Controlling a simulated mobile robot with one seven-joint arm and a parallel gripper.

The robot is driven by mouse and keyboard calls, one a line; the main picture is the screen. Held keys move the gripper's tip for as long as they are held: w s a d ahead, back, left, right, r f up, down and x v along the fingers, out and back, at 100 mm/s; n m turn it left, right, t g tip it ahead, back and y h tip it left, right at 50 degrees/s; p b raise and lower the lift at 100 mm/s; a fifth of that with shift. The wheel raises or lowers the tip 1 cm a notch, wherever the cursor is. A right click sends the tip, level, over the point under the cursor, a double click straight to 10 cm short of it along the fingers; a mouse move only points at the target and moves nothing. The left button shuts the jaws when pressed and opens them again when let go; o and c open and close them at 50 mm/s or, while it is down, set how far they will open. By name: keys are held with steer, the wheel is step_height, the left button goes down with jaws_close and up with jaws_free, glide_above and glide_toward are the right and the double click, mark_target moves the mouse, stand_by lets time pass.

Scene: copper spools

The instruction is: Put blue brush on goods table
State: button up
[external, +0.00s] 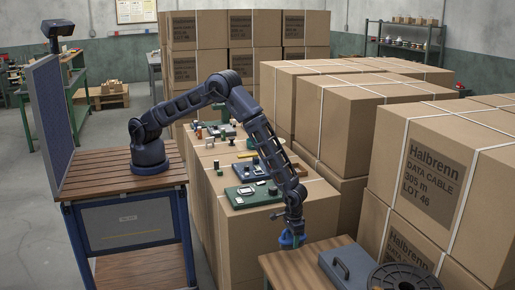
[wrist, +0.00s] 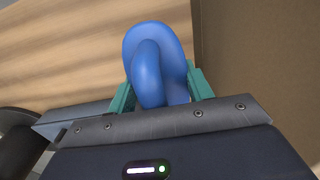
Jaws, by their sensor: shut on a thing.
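In the wrist view the brush (wrist: 150,60) shows as a smooth rounded blue shape between the two teal fingers of my gripper (wrist: 161,85). The fingers are shut on it.
Cartons (external: 265,225) with green trays (external: 252,194) and small items stand behind. Large cartons (external: 440,170) stand to the right.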

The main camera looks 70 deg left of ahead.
steer(key=shift+f, duration=2.95)
steer(key=shift+f, duration=0.2)
steer(key=o, duration=1.1)
steer(key=shift+c, duration=0.2)
steer(key=shift+r, duration=0.1)
